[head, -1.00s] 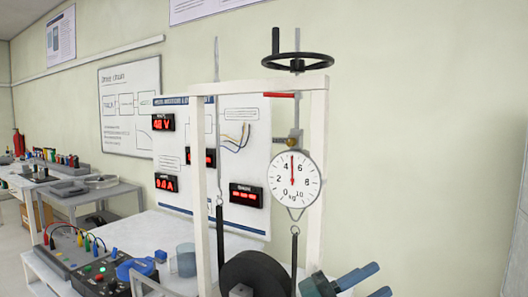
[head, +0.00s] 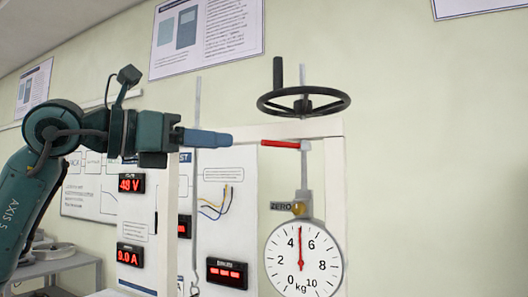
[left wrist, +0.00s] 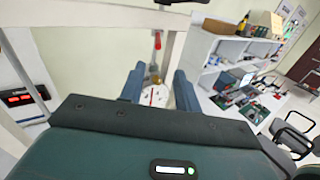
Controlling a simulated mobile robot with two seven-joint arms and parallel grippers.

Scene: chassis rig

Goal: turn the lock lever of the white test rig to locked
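The red lock lever (head: 282,143) sticks out level to the left from the grey shaft under the black handwheel of the white test rig (head: 335,185). It also shows in the left wrist view (left wrist: 157,41), beyond the fingers. My left gripper (head: 230,139) comes in from the left at about the lever's height, its blue fingertips pointing at the lever's free end with a gap between. The left wrist view shows its fingers (left wrist: 159,72) spread apart with nothing between them. My right gripper is out of view.
The black handwheel (head: 304,102) sits just above the lever. The round dial gauge (head: 304,258) hangs below it, its needle pointing straight up. A panel with red displays (head: 227,272) stands behind the rig's left post.

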